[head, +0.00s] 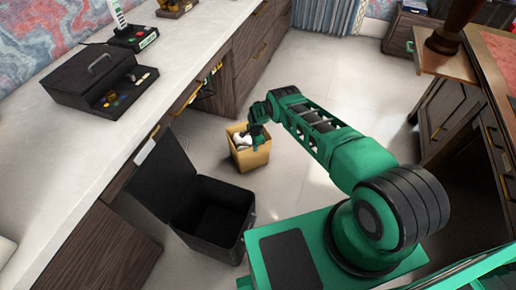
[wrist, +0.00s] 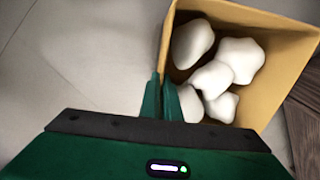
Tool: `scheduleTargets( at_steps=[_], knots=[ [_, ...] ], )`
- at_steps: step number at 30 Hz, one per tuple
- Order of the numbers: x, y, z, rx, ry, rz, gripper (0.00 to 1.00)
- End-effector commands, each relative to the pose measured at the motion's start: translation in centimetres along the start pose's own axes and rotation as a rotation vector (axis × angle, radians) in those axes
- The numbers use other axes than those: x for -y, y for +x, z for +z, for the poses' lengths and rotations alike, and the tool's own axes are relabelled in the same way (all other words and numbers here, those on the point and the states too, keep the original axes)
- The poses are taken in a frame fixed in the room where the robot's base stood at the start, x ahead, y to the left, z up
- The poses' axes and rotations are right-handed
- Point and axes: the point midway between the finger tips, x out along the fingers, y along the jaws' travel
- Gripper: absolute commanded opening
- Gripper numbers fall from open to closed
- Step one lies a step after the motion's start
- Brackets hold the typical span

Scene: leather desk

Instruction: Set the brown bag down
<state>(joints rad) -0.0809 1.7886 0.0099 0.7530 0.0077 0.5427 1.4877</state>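The brown bag (head: 252,158) is an open-topped tan bag, upright, over the pale floor in the head view. I cannot tell whether its base touches the floor. In the wrist view the bag (wrist: 256,18) is seen from above, with several white rounded lumps (wrist: 213,79) inside. My gripper (head: 257,135) is at the bag's rim. In the wrist view its two green fingers (wrist: 161,97) are close together with the bag's left wall between them, one finger outside and one inside. The lower part of that wall is hidden by the fingers.
A black open-lidded bin (head: 205,212) stands on the floor left of my base. A long pale counter (head: 100,130) with wooden drawers runs along the left, carrying a dark box (head: 88,82). A wooden desk stands at right. The floor (head: 325,75) beyond the bag is clear.

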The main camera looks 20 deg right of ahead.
Motion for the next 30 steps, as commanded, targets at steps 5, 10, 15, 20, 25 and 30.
scheduleTargets(
  at_steps=[5,10,15,20,25,30],
  knots=[
    [0.0,0.0,0.0,0.000,0.000,0.000,0.05],
    [0.0,0.0,0.0,0.000,0.000,0.000,0.22],
    [0.0,0.0,0.0,0.000,0.000,0.000,0.22],
    [0.1,-0.6,0.0,0.000,0.001,-0.001,0.22],
    [0.1,-2.2,0.1,0.001,0.001,-0.001,0.22],
    [0.1,-4.6,0.0,0.001,0.000,-0.001,0.22]
  ],
)
